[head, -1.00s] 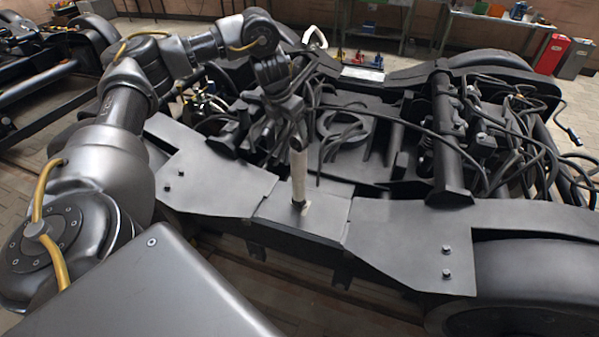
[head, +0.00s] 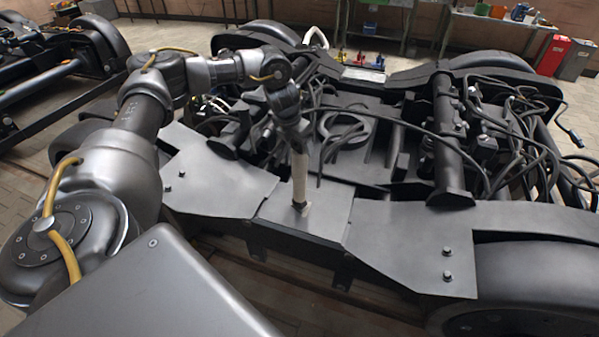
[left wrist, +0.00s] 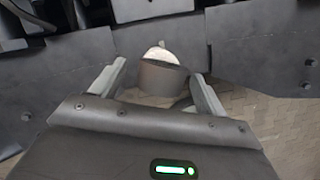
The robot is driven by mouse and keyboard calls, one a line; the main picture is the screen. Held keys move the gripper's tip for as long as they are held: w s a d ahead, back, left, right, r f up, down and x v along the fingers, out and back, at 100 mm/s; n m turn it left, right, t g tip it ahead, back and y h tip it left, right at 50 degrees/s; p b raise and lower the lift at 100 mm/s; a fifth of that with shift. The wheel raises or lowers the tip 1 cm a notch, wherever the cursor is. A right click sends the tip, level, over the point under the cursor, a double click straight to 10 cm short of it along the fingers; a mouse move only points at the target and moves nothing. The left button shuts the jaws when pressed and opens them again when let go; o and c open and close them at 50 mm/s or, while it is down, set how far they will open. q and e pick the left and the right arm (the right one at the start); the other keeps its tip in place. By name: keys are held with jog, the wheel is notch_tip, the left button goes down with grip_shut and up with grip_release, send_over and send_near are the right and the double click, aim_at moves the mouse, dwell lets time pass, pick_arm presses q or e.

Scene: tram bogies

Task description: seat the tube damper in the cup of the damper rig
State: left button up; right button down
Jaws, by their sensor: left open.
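The tube damper (head: 299,178) is a slim cream tube, standing about upright over the near side plate of the bogie in the head view. Its foot meets a small dark fitting (head: 304,210) that looks like the rig's cup; I cannot tell how deep it sits. My left gripper (head: 299,138) is at the damper's top and hides it. In the left wrist view the open fingers (left wrist: 158,74) stand on either side of a short dark cylinder with a pale part (left wrist: 158,55), apparently the damper's upper end, with gaps visible. My right gripper is not in view.
The bogie frame (head: 410,235) spreads around the damper, with black hoses (head: 400,122) and a round ring (head: 345,130) behind it. A wheel (head: 540,285) is at the near right. Red and grey bins (head: 552,55) and a workbench stand at the back.

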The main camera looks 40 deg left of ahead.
pick_arm(q)
grip_shut()
dwell(0.4)
jog(key=shift+w+r, duration=0.1)
jog(key=shift+r, duration=0.1)
